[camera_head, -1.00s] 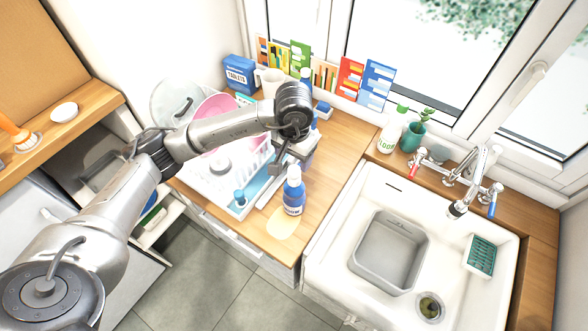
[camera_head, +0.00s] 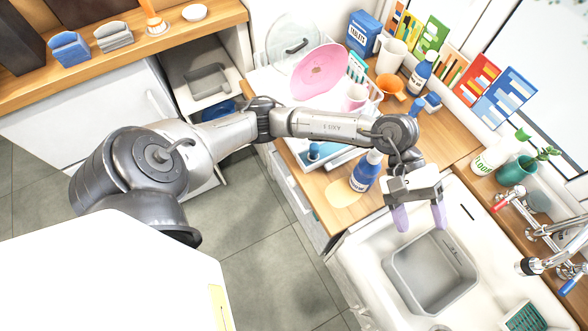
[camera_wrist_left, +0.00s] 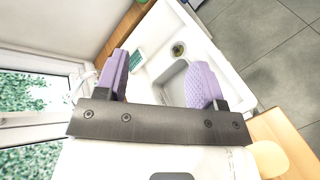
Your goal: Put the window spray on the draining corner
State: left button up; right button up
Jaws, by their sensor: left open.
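A blue bottle with a white label (camera_head: 364,172), which looks like the window spray, stands upright on the wooden counter; its label is too small to read. A pale tan patch (camera_head: 342,193) lies beside it at the counter's front corner, possibly the draining corner. My left gripper (camera_head: 419,218) is open and empty, right of the bottle and apart from it, above the sink's near left part. In the left wrist view its two purple fingers (camera_wrist_left: 160,68) are spread with nothing between them, and the tan patch (camera_wrist_left: 270,158) shows at the lower right. My right gripper is out of view.
A white sink (camera_head: 375,270) with a grey basin (camera_head: 432,270) lies right of the counter. A dish rack with a pink plate (camera_head: 318,72) stands behind the bottle. Another blue bottle (camera_head: 420,75) and an orange cup (camera_head: 390,86) stand farther back. Taps (camera_head: 545,235) are at right.

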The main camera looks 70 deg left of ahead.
pick_arm(q)
notch_tip(320, 180, up, 7)
jog(key=n+t+h, duration=0.7)
jog(key=n+t, duration=0.6)
jog(key=n, duration=0.8)
jog(key=a+f+n+t+y, duration=0.3)
jog(key=a+f+n+y, duration=0.25)
jog(key=n+y, duration=0.6)
jog(key=a+f+n+t+y, duration=0.3)
jog(key=a+f+n+y, duration=0.3)
jog(key=n, duration=1.1)
jog(key=s+f+n+g+y, duration=0.2)
jog(key=s+f+n+g, duration=1.1)
jog(key=s+f, duration=0.5)
jog(key=s+g, duration=0.2)
jog(key=s, duration=0.1)
jog(key=shift+s, duration=0.25)
